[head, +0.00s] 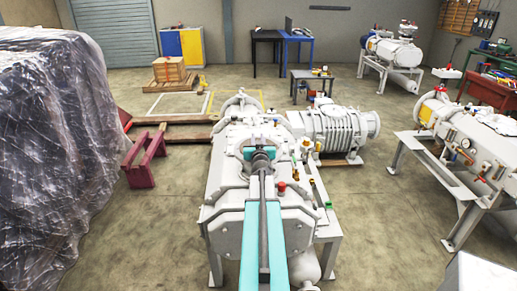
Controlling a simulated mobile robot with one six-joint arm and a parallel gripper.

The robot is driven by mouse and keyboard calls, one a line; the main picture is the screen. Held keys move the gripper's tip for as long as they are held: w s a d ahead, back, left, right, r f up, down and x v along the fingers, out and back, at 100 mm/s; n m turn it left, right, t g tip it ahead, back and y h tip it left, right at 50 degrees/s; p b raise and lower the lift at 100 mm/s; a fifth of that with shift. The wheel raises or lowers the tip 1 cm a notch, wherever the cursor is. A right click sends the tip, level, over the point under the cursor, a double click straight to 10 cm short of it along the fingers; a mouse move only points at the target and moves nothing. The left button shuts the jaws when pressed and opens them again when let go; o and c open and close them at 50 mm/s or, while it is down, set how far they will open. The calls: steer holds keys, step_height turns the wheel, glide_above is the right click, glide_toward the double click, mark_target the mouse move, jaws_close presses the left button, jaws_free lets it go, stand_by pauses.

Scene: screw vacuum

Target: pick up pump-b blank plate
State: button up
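A large pale grey pump (225,180) on a stand fills the middle of the head view. My teal arm reaches forward over it from the bottom edge. My gripper (261,157) is at the arm's far end, small and dark, in front of the pump's round top part. I cannot tell whether its fingers are open or whether they touch anything. I cannot make out a separate blank plate or a label saying which pump is pump-b. My arm hides part of the pump's top.
A ribbed grey pump (335,128) stands just behind on the right. Another pump (455,120) stands on a frame at the right. A plastic-wrapped load (50,150) fills the left, with a red stand (140,172) beside it. Bare floor (150,235) shows at lower left.

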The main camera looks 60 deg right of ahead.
jaws_close()
steer(key=shift+r, duration=0.15)
step_height(320, 180, up, 10)
steer(key=p, duration=0.7)
steer(key=shift+w, duration=0.1)
stand_by(0.6)
